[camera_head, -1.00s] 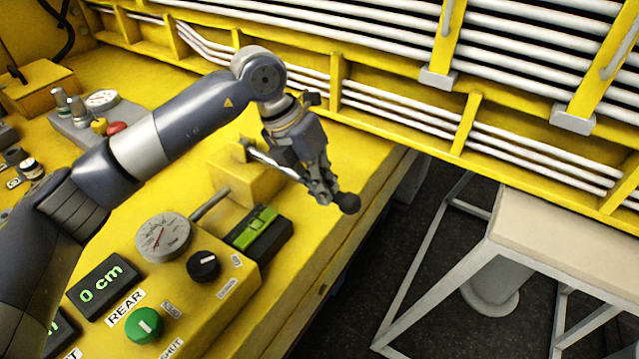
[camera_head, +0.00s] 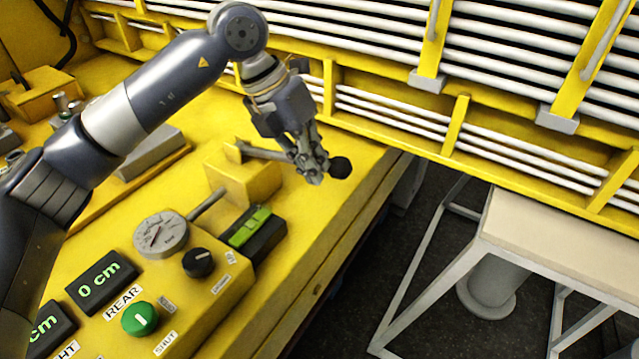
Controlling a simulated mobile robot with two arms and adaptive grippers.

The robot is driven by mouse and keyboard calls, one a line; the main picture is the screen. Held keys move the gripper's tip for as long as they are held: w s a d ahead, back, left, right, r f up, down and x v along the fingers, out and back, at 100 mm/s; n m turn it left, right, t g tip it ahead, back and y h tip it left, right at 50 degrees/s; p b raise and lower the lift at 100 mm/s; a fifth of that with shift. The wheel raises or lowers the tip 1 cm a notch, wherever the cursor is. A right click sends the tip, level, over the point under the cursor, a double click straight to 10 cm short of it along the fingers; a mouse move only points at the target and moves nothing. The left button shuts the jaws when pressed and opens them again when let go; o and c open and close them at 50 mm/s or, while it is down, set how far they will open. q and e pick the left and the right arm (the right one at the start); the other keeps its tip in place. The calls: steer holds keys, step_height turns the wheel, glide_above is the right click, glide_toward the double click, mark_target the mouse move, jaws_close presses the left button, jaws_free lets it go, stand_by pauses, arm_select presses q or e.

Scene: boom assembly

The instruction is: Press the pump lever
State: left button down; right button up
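The pump lever (camera_head: 266,153) is a grey rod with a black ball knob (camera_head: 340,167) at its free end. It pivots on a yellow block (camera_head: 243,175) on the yellow bench and slants only slightly down to the right. My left gripper (camera_head: 312,168) is at the lever's outer end, just left of the knob. Its fingers look closed around the rod and hide that part of it. My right gripper is not in view.
White pipes on a yellow frame run behind. A pale-topped table (camera_head: 560,235) stands at right.

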arm_select(q)
steer(key=r, duration=0.4)
steer(key=r+b, duration=0.1)
steer(key=r, duration=0.1)
steer(key=shift+s+a, duration=0.2)
steer(key=shift+s, duration=0.05)
stand_by(1.0)
